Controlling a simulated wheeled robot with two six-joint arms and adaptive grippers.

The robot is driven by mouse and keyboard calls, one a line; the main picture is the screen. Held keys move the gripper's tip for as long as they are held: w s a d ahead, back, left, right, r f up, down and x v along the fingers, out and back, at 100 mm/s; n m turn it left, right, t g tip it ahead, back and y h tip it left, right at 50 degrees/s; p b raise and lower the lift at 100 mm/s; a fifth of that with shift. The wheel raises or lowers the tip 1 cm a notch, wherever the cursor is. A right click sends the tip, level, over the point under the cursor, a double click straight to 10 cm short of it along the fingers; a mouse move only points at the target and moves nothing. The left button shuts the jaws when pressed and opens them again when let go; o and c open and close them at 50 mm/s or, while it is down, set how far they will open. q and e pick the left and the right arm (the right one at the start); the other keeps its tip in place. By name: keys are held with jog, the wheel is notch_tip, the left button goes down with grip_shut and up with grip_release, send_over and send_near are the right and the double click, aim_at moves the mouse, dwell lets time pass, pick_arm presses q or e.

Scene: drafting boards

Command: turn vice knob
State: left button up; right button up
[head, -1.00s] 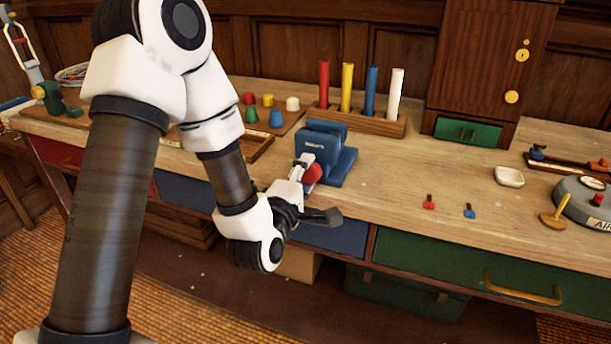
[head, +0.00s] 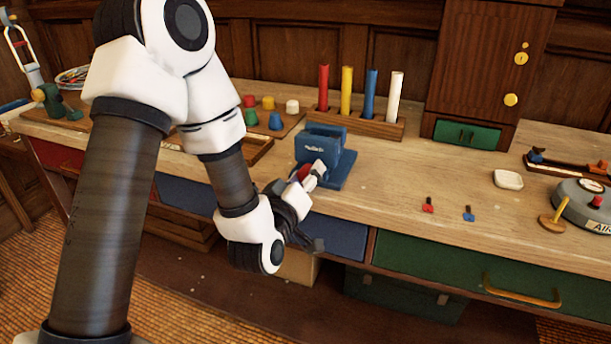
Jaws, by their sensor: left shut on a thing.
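The blue vice (head: 322,146) stands on the wooden bench near its front edge, in the middle of the head view. Its red knob (head: 304,173) faces the front and is partly hidden by my gripper. My left gripper (head: 309,176) is at the front of the vice, shut on the red knob, with a pale finger showing on the knob's right side. The other finger is mostly hidden. My right gripper is not in the view.
A wooden rack (head: 372,124) with red, yellow, blue and white cylinders stands behind the vice. Several coloured pegs sit on a board to the left. A small red piece (head: 428,205), a small blue piece (head: 469,213) and a white dish (head: 508,179) lie to the right, with bare bench between.

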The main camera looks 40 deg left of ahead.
pick_arm(q)
jog(key=m, duration=0.5)
jog(key=shift+d+r+m, duration=0.1)
jog(key=shift+m, duration=0.2)
jog(key=m+p, duration=0.1)
jog(key=m, duration=0.3)
jog(key=shift+w+d+m, duration=0.1)
jog(key=shift+m, duration=0.2)
jog(key=m, duration=0.4)
jog(key=shift+p, duration=0.3)
jog(key=m+p, duration=0.1)
jog(key=m, duration=0.4)
jog(key=shift+d, duration=0.15)
jog(key=m+p, duration=0.1)
jog(key=m, duration=0.3)
jog(key=m+p, duration=0.2)
jog(key=m, duration=0.2)
jog(key=shift+f, duration=0.2)
jog(key=m+p, duration=0.2)
jog(key=m, duration=0.2)
jog(key=shift+m, duration=0.3)
jog(key=m+p, duration=0.2)
jog(key=m, duration=0.2)
jog(key=shift+f+p, duration=0.2)
jog(key=shift+p, duration=0.15)
jog(key=shift+m, duration=0.3)
